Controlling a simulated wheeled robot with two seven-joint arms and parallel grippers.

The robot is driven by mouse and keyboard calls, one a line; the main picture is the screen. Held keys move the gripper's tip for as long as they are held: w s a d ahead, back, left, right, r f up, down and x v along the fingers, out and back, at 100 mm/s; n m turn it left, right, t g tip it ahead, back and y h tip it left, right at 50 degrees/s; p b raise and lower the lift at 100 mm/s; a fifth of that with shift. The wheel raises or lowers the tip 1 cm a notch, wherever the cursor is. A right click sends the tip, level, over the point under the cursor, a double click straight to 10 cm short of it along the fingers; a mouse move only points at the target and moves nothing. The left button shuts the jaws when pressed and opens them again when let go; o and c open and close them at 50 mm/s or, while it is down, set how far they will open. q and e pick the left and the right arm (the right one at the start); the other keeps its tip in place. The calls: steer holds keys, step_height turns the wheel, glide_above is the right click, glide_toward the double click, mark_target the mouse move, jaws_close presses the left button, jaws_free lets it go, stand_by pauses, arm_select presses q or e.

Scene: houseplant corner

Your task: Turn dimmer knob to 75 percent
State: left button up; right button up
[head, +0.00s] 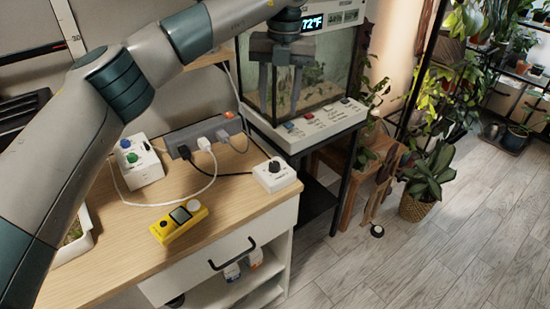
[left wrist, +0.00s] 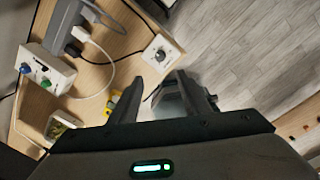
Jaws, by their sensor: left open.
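The dimmer is a small white box with a round black knob (head: 274,168) on top, at the right front corner of the wooden counter. The box (head: 275,180) also shows in the left wrist view, where its dark knob (left wrist: 160,55) lies beyond my fingertips. The knob's pointer and scale are too small to read. My left gripper (head: 281,98) is open and empty, raised in front of the glass tank, above and apart from the knob. Its two fingers (left wrist: 172,88) are spread in the left wrist view. My right gripper is in neither view.
A grey power strip (head: 204,134) with plugs and cables lies behind the dimmer. A white box with green and blue knobs (head: 140,162) and a yellow meter (head: 178,222) stand on the counter. The glass tank (head: 320,78) stands behind, with a button panel (head: 308,125) in front.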

arm_select(q)
steer(key=shift+f, duration=0.7)
glide_toward(275, 164)
steer(key=f, duration=0.2)
steer(key=f+p, duration=0.1)
steer(key=f, duration=0.1)
steer(key=f+p, duration=0.1)
steer(key=f, duration=0.2)
steer(key=shift+a, duration=0.25)
steer(key=shift+f, duration=0.3)
steer(key=shift+f+p, duration=0.3)
steer(key=shift+f, duration=0.05)
steer(key=c, duration=1)
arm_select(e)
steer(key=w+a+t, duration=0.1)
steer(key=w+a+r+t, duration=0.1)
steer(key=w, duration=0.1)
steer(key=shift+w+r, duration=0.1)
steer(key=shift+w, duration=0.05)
